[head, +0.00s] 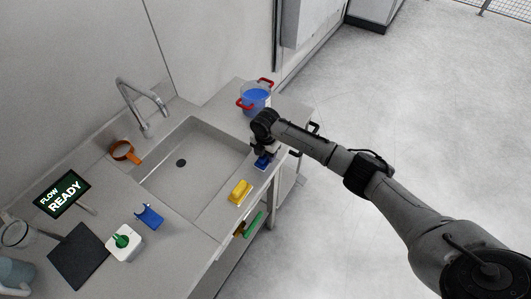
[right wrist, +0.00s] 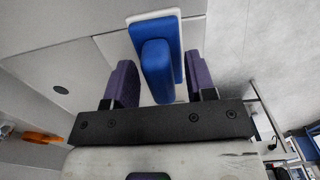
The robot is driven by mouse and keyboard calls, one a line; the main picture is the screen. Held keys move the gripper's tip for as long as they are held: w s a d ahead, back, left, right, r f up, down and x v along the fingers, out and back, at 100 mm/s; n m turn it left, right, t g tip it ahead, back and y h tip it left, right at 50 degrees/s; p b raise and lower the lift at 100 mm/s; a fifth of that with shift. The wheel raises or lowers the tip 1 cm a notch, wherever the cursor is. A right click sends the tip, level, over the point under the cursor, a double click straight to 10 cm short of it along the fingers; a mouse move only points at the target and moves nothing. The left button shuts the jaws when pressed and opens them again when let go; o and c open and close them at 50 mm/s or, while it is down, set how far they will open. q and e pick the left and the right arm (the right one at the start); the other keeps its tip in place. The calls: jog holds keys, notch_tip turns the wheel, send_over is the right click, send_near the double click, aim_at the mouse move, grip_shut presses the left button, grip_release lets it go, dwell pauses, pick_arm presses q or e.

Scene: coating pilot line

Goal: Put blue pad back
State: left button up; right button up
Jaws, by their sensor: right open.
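The blue pad (head: 262,162) sits on the counter rim at the right of the sink, partly hidden under my right gripper (head: 264,151). In the right wrist view the blue pad (right wrist: 157,68) shows a raised blue grip on a wider blue body with a white edge beneath. My right gripper (right wrist: 161,75) is open, with one purple-grey finger on each side of the raised grip. Gaps show between the fingers and the grip, so it is not clamped. My left gripper is in neither view.
A yellow pad (head: 240,191) lies on the sink's front rim; a green item (head: 254,223) is below the counter edge. A pot (head: 256,97) with red handles stands behind my gripper. The sink (head: 190,165) is empty. A blue holder (head: 149,216) and white block (head: 124,243) stand left.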

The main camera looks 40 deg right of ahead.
jog(key=shift+r, duration=0.1)
notch_tip(320, 180, up, 12)
jog(key=shift+p, duration=0.45)
jog(key=shift+a, duration=0.1)
